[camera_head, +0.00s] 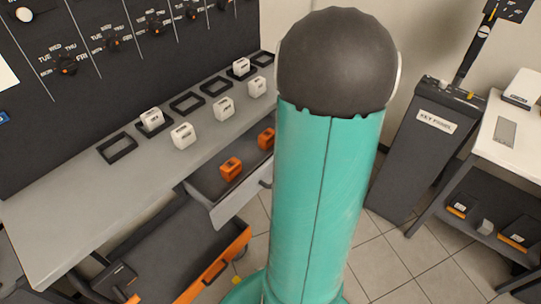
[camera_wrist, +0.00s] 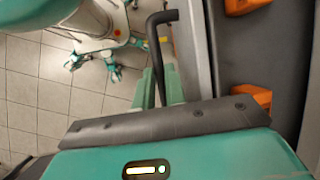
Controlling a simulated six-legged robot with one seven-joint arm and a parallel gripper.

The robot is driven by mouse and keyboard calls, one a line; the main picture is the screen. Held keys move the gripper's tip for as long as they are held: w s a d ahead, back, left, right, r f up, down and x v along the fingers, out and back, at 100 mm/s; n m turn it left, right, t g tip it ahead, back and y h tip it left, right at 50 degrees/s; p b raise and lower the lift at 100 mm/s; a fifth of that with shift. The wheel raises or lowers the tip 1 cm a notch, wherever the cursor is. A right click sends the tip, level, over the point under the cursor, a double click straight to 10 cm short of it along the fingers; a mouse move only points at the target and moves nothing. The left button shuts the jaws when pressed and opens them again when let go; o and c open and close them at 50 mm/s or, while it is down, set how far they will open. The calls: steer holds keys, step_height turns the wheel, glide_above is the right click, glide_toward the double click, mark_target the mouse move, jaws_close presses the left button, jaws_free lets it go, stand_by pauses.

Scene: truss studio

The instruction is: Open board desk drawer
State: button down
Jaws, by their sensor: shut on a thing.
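The board desk (camera_head: 70,215) is a grey desk under a black wall board. Its upper drawer (camera_head: 218,210) is pulled out, its dark inside showing with orange blocks (camera_head: 230,169) in it. In the wrist view the open drawer's pale front (camera_wrist: 196,50) runs along the right, with its inside and orange blocks (camera_wrist: 250,98) beyond. The dark bar handle (camera_wrist: 154,45) stands off the front. My gripper (camera_wrist: 160,85) is shut on this handle, its teal fingers on either side. In the head view my arm hides the gripper and most of the handle.
White blocks (camera_head: 183,136) and black square frames (camera_head: 118,148) are on the desktop. A lower bin with an orange-edged front (camera_head: 222,268) stands out below at left. A dark pedestal (camera_head: 425,150) and a white table (camera_head: 512,128) stand at right. Tiled floor is open between.

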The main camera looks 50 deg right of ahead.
steer(key=s, duration=0.4)
steer(key=shift+s+d, duration=0.1)
steer(key=shift+s, duration=0.2)
steer(key=c, duration=1.5)
jaws_free()
steer(key=shift+o, duration=0.2)
steer(key=v, duration=1.3)
steer(key=shift+r, duration=0.4)
steer(key=shift+d, duration=0.1)
